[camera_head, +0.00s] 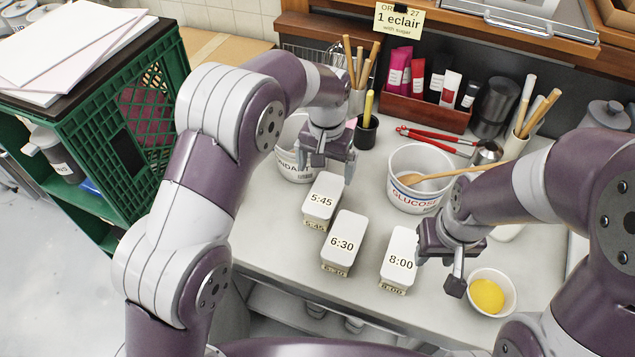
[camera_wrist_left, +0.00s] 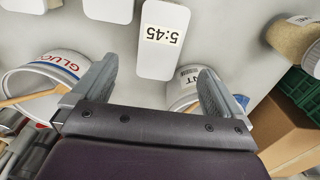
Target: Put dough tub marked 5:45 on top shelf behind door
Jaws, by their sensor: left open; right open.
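The dough tub marked 5:45 (camera_head: 322,197) is a small white box with a black-on-white label, standing on the pale counter. It also shows in the left wrist view (camera_wrist_left: 162,55), just beyond the fingers. My left gripper (camera_head: 332,163) is open and empty, just behind this tub and above the counter; its two fingers show in the left wrist view (camera_wrist_left: 155,90). The tub marked 6:30 (camera_head: 345,240) and the tub marked 8:00 (camera_head: 399,255) stand to its right and nearer. My right gripper (camera_head: 450,270) is open and empty beside the 8:00 tub. No door is clearly visible.
A fondant tub (camera_head: 292,150) stands close left of my left gripper. A glucose tub (camera_head: 418,183) with a wooden spoon is to the right. A bowl with yellow contents (camera_head: 489,293) is near my right gripper. A green crate (camera_head: 150,165) stands left of the counter.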

